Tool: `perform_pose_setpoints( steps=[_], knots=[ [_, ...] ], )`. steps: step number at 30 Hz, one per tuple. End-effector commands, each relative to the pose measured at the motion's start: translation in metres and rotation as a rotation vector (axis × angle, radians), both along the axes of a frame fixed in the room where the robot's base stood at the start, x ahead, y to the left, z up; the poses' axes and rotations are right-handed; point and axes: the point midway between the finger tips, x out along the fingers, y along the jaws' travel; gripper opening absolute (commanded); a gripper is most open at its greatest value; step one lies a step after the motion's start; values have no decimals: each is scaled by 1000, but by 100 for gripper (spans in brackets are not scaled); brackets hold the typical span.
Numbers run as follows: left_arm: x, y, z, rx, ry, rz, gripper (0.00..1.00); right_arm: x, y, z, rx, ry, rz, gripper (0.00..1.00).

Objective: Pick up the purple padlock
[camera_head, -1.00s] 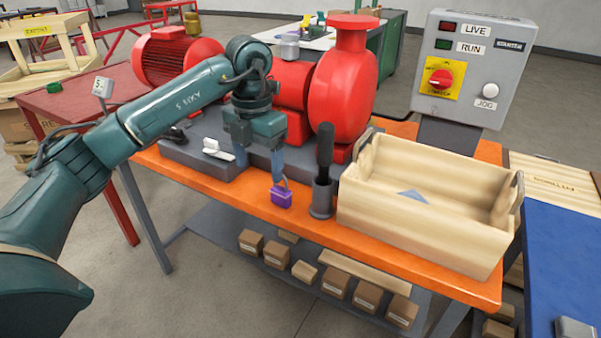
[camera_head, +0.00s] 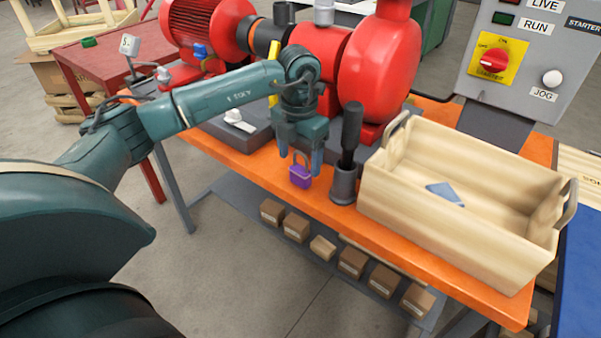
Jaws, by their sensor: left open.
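The purple padlock (camera_head: 300,177) stands upright near the front edge of the orange bench (camera_head: 262,166), its shackle upward. My left gripper (camera_head: 300,160) points down over it from behind and above. Its fingers are open, one on each side of the shackle in the picture. I cannot tell whether they touch the padlock. My right gripper does not show.
A grey cup with a black-handled tool (camera_head: 343,185) stands just right of the padlock. A wooden crate (camera_head: 455,225) holding a blue piece is further right. The red pump (camera_head: 382,70) stands behind. A white-handled part (camera_head: 238,118) lies left on the grey base.

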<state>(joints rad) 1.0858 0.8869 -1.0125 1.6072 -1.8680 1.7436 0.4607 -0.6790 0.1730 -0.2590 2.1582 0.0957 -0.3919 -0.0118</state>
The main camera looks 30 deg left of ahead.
Motion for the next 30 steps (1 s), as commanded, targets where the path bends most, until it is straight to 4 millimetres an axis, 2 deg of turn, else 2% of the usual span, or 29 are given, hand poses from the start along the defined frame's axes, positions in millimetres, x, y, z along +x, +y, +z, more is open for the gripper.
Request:
perform_pose_setpoints(
  steps=[3,8,17,30],
  knots=[
    [2,-1,-19,1,6,0,71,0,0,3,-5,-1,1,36],
    [3,-1,-39,0,3,-1,71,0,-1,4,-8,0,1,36],
    [3,-1,-44,0,1,-1,71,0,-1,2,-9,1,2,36],
    [3,-1,-43,1,1,0,35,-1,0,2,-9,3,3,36]
  ],
)
